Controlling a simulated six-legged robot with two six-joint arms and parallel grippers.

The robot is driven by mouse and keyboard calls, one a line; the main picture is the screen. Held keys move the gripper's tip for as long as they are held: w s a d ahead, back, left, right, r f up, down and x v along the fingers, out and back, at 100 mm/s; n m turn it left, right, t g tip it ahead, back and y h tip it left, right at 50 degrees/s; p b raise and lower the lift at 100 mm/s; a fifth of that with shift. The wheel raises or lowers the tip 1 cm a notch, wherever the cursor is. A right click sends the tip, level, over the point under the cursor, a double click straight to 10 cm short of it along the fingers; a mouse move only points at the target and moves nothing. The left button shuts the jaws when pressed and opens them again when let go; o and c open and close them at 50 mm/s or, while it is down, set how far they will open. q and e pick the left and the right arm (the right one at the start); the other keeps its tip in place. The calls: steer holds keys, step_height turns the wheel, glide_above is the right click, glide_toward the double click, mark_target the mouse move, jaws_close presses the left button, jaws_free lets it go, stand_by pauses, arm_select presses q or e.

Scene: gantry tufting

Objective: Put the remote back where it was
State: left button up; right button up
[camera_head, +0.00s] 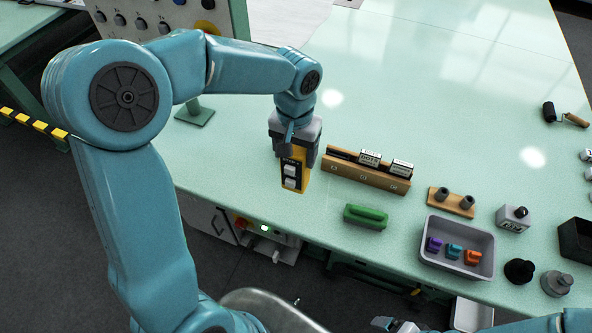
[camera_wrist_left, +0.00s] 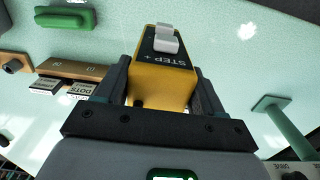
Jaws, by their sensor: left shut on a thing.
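The remote (camera_head: 291,180) is a yellow box with a black face, white rocker switches and a STEP label. My left gripper (camera_head: 296,155) is shut on its upper part, with one finger on each side. It hangs roughly upright over the green table, left of the wooden rack; I cannot tell whether its lower end touches the table. In the left wrist view the remote (camera_wrist_left: 165,72) sits between the two dark fingers (camera_wrist_left: 160,92). The gripper hides its upper end. Only blue links of my right arm show at the bottom right, not its gripper.
The wooden rack (camera_head: 345,170) with labelled blocks stands close right of the remote. A green handled block (camera_head: 366,216) lies in front of it. A grey tray (camera_head: 430,262) holds small coloured pieces. A control panel (camera_head: 165,47) stands behind left. The table's back middle is clear.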

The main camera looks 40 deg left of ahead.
arm_select(q)
step_height(320, 180, down, 2)
steer(key=shift+a+f, duration=0.15)
steer(key=shift+f, duration=0.05)
step_height(320, 180, down, 4)
steer(key=shift+f, duration=0.25)
steer(key=shift+r, duration=0.1)
steer(key=shift+d, duration=0.2)
steer(key=o, duration=1.7)
steer(key=shift+a+f, duration=0.1)
steer(key=shift+f, duration=0.1)
steer(key=shift+r, duration=0.1)
